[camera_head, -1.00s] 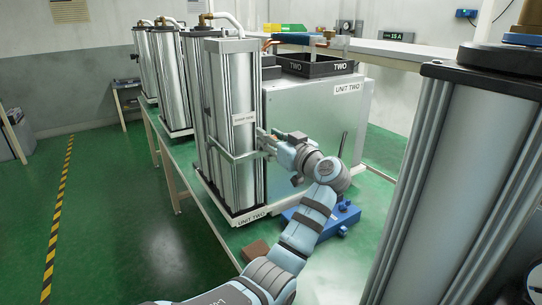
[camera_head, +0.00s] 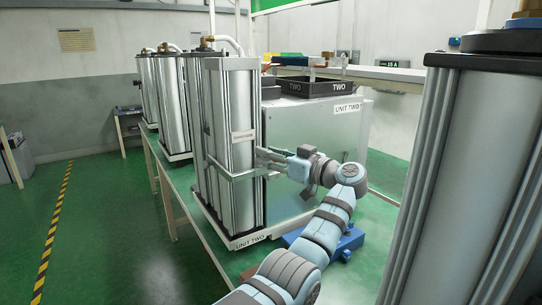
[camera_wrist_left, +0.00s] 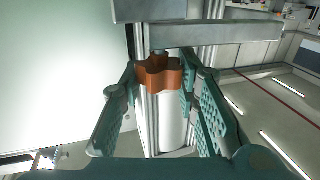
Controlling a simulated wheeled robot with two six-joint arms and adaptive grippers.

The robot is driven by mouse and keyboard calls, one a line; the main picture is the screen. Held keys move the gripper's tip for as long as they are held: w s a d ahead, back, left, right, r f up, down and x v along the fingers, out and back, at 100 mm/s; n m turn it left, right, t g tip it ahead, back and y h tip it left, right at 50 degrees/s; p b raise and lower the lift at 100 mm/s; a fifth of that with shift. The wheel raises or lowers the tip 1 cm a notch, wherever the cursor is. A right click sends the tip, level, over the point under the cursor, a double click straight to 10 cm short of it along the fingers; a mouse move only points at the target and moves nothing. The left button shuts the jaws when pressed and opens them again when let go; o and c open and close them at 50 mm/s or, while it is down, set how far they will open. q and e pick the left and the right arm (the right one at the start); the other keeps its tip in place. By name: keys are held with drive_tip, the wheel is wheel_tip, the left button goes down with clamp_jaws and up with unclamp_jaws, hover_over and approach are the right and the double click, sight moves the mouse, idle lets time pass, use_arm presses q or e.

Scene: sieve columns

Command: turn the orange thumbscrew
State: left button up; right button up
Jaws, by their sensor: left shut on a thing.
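The orange thumbscrew (camera_wrist_left: 160,77) shows in the left wrist view as a lobed knob under a metal bar (camera_wrist_left: 215,32). My left gripper (camera_head: 266,160) is at the clamp band (camera_head: 225,173) of the silver column (camera_head: 233,110) marked UNIT TWO. In the left wrist view its two teal fingers stand on either side of the thumbscrew, shut on it. In the head view the thumbscrew cannot be made out behind the gripper. My right gripper is not in view.
Several similar columns (camera_head: 172,105) stand behind on the green bench. A metal cabinet (camera_head: 320,140) with a black tray (camera_head: 310,88) is right of the clamp. A blue fixture (camera_head: 345,240) lies below my left arm. A large column (camera_head: 440,170) fills the right side.

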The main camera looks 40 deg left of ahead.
use_arm(q)
drive_tip(key=o, duration=1.2)
drive_tip(key=d, duration=1.2)
drive_tip(key=shift+f, duration=0.1)
